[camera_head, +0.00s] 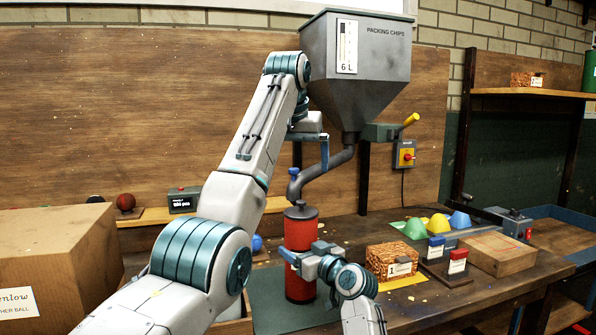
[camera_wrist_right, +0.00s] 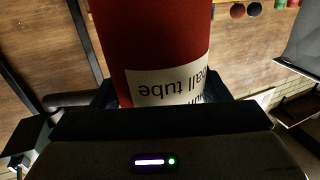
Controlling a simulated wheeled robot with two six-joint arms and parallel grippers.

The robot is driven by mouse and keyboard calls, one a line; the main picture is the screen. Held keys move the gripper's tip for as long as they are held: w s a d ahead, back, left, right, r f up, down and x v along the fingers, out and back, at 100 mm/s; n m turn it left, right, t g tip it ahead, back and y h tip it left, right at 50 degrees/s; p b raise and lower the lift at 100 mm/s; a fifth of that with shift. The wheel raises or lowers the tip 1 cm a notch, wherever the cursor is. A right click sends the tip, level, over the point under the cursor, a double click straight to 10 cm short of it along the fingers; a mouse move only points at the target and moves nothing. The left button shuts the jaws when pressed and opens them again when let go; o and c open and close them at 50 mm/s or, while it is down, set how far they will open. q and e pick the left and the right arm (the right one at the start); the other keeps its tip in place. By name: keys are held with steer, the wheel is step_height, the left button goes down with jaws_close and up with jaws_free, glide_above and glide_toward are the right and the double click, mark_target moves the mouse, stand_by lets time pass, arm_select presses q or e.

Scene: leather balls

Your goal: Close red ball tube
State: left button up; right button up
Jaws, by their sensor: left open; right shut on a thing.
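The red ball tube (camera_head: 299,236) stands upright on a dark green mat (camera_head: 268,292) on the bench. A dark grey piece (camera_head: 300,212) sits at its top, right under the spout; I cannot tell whether it is a lid or part of the spout. My right gripper (camera_head: 305,262) is shut on the tube's side, around its middle. In the right wrist view the red tube (camera_wrist_right: 155,40) shows close up, with a white label reading "ball tube". My left gripper (camera_head: 324,152) is open, raised above and slightly right of the tube, beside the spout; its fingers are small and partly hidden.
A grey packing-chips hopper (camera_head: 358,80) has a curved spout (camera_head: 325,172) over the tube. A cardboard box (camera_head: 55,260) fills the left.

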steer(key=o, duration=1.4)
steer(key=shift+o, duration=0.2)
steer(key=b+v, duration=0.1)
steer(key=v, duration=0.9)
steer(key=shift+s+d, duration=0.25)
steer(key=shift+s, duration=0.05)
